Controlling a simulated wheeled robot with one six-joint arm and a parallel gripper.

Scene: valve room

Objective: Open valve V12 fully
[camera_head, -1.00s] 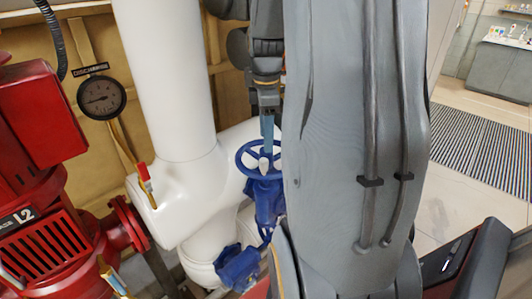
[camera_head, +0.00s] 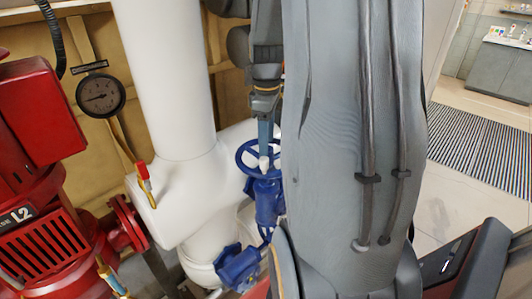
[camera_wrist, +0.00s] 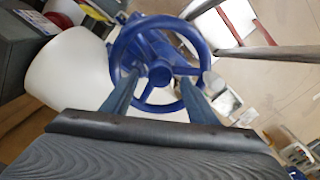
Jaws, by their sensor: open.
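A blue valve with a blue spoked handwheel (camera_head: 249,151) stands beside the white pipe in the head view. No V12 label is readable on it. The handwheel (camera_wrist: 119,45) fills the upper middle of the wrist view, with its hub between my fingers. My gripper (camera_wrist: 160,76) is open, one finger on each side of the hub. Its fingertips overlap the wheel's openings; whether they touch the spokes or rim I cannot tell. In the head view my gripper (camera_head: 265,150) points down onto the wheel, and my arm hides the wheel's right side.
A thick white pipe (camera_head: 165,80) rises left of the valve. A round gauge (camera_head: 100,95) and a small red-handled valve (camera_head: 143,172) are further left. A red pump (camera_head: 40,200) stands at the left edge. Open floor with a striped mat (camera_head: 480,145) lies right.

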